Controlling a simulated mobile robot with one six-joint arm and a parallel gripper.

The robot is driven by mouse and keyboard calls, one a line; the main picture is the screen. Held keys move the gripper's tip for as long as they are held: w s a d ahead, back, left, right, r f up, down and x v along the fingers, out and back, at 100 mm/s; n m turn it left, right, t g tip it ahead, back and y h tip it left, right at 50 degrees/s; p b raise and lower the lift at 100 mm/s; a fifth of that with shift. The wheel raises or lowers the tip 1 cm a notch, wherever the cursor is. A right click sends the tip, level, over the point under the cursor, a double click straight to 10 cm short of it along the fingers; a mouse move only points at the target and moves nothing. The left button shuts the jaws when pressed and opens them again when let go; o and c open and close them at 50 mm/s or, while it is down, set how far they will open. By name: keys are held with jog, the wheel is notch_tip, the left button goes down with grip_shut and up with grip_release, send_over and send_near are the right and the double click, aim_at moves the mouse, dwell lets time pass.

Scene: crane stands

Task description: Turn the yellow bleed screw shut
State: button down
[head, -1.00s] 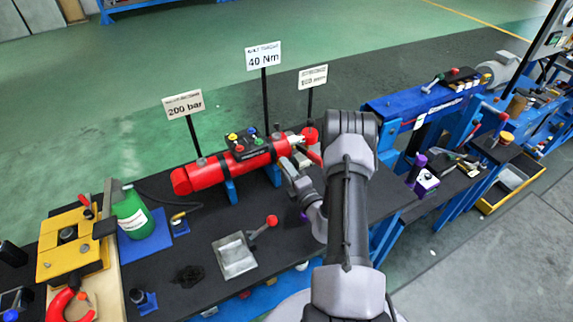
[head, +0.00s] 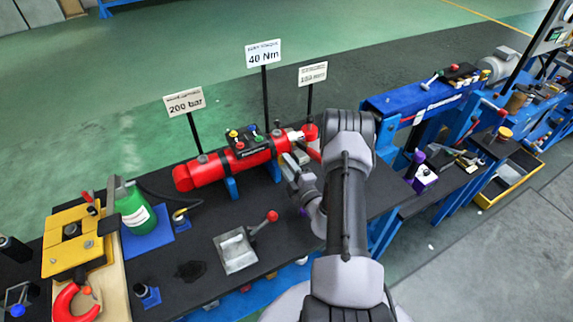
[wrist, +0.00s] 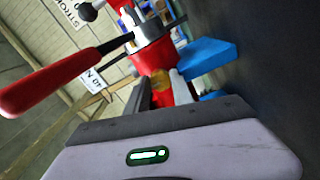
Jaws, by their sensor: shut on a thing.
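The red cylinder (head: 207,171) lies on blue supports on the black bench, with its right end beside my gripper (head: 291,166). In the wrist view my gripper (wrist: 163,90) reaches to the red body of the cylinder (wrist: 152,58). A small yellow piece, which looks like the yellow bleed screw (wrist: 181,88), shows at the fingertips. The jaws are closed on it. The head view does not show the screw; my gripper and arm cover that spot. How far the screw is turned cannot be told.
A red-handled lever (wrist: 50,85) crosses close beside my gripper in the wrist view. A valve block with coloured knobs (head: 246,143) sits on the cylinder.

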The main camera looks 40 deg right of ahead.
jog(key=c, duration=1.1)
grip_release()
jog(key=p+v, duration=0.2)
jog(key=v, duration=1.5)
jog(key=shift+s, duration=0.25)
jog(key=shift+w, duration=0.1)
